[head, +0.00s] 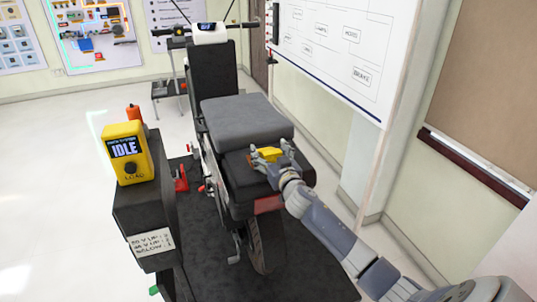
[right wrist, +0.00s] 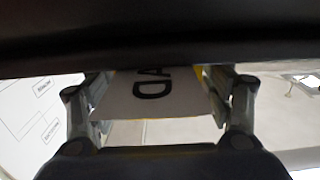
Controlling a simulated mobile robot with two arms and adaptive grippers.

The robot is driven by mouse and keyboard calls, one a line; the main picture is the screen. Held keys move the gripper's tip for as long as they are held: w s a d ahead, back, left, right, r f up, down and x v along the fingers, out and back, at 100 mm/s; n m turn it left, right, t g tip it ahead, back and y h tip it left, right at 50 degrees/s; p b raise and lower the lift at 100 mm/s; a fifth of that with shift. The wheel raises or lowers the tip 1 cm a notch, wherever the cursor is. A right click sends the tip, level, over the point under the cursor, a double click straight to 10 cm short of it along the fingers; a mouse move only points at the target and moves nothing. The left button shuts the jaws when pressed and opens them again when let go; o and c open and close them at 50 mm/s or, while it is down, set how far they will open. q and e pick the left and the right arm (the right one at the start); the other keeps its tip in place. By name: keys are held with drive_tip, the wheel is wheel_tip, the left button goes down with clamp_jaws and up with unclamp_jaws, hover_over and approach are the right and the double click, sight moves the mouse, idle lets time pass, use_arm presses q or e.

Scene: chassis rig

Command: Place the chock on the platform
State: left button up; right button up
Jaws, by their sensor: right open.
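A yellow block, which looks like the chock (head: 269,153), is at the black rear deck of the scooter (head: 248,122), behind its grey seat. My right gripper (head: 272,150) is open, with its fingers on either side of the block. In the right wrist view, a pale label with dark letters and yellow edges (right wrist: 155,95) lies between the open fingers (right wrist: 162,108). I cannot tell whether the fingers touch it. The dark platform (head: 315,282) lies under the scooter. My left gripper is not in view.
A black stand (head: 145,205) with a yellow box reading IDLE (head: 126,152) stands left of the scooter. A red part (head: 181,178) is beside the scooter's left side. A whiteboard (head: 335,45) hangs on the right wall. The floor at the left is clear.

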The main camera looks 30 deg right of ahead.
drive_tip(key=shift+w+f, duration=0.1)
drive_tip(key=shift+w, duration=0.35)
drive_tip(key=c, duration=1.4)
drive_tip(key=shift+c, duration=0.7)
drive_tip(key=shift+d+r, duration=0.1)
drive_tip(key=shift+r, duration=0.15)
